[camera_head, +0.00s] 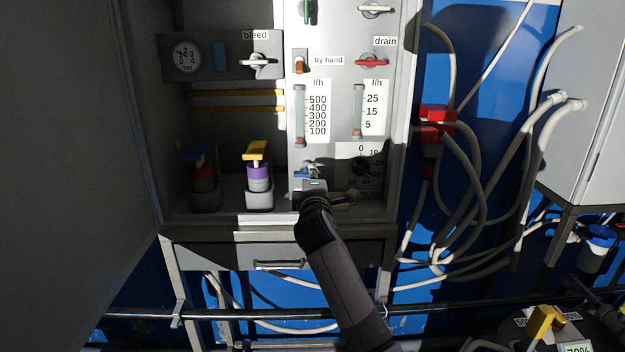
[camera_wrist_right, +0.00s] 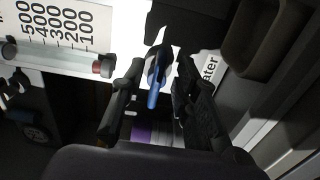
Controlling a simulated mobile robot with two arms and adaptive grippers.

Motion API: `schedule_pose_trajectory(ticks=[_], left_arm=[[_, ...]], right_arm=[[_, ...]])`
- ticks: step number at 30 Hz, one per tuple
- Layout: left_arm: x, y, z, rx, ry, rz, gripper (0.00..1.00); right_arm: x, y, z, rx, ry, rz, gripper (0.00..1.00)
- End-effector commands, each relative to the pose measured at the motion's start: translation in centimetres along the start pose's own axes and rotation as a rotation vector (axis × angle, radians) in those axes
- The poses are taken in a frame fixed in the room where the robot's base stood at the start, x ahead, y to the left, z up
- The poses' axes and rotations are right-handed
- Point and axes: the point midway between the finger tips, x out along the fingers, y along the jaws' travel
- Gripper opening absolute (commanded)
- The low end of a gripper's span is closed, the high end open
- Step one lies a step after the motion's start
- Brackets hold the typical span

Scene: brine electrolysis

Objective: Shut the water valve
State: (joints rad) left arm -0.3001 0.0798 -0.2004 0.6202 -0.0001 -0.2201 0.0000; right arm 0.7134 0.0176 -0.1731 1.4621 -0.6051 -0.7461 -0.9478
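The water valve has a blue lever handle (camera_head: 306,172) low on the white panel, below the left flow meter. In the right wrist view the blue handle (camera_wrist_right: 155,88) stands between my two fingers, with a gap on both sides. A label (camera_wrist_right: 208,72) reading "ater" is partly hidden by a finger. My right gripper (camera_head: 312,186) is in front of the panel at the valve and covers part of it. It also shows in the right wrist view (camera_wrist_right: 158,68), open around the handle. My left gripper is not in view.
A red drain handle (camera_head: 371,62) and a bleed valve (camera_head: 259,61) are higher up. A dark dial (camera_head: 361,168) is close on the right. A purple-and-yellow bottle (camera_head: 258,168) stands on the left. A drawer (camera_head: 278,255) is below. An open door (camera_head: 75,170) fills the left side.

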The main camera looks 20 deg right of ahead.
Motion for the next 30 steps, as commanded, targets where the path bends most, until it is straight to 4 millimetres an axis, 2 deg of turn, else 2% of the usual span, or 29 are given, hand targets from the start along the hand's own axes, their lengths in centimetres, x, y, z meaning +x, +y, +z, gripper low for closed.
schedule_pose_trajectory(ticks=[8,11,21,25,30], left_arm=[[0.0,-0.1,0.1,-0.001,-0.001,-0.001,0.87],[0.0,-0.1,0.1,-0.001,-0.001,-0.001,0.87],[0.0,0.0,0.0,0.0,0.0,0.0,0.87],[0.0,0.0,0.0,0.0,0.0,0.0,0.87],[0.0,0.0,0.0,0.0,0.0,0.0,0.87]], right_arm=[[-1.0,0.0,0.0,-0.001,0.0,0.002,0.28],[-2.4,0.0,0.0,0.0,0.0,0.002,0.28],[-8.9,-0.1,0.0,0.001,0.002,0.0,0.28],[-10.7,-0.1,0.0,-0.001,0.0,0.0,0.28],[-11.9,-0.1,0.0,0.0,0.0,-0.001,0.28]])
